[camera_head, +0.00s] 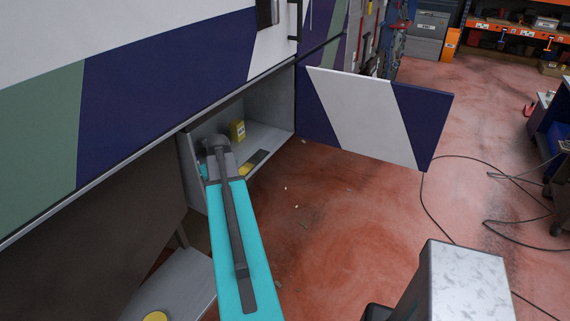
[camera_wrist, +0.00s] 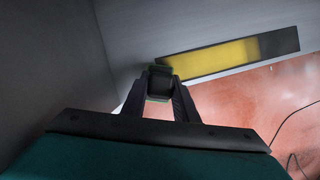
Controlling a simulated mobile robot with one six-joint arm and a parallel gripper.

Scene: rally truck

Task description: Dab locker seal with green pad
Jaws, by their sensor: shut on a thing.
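My gripper (camera_wrist: 160,98) is shut on a small dark block with green along its edges, which looks like the green pad (camera_wrist: 160,71). In the wrist view the pad is just left of a dark strip with a long yellow stretch (camera_wrist: 225,56), apparently the locker seal. The strip lies along the locker's front edge and also shows in the head view (camera_head: 257,158). I cannot tell whether the pad touches the locker surface. In the head view my arm reaches into the open locker (camera_head: 264,134) and hides the pad and fingertips.
The open locker door (camera_head: 375,115) juts out to the right. A grey wall (camera_wrist: 55,60) is close on the left in the wrist view. A cable (camera_head: 440,225) lies on the red floor, otherwise largely clear nearby.

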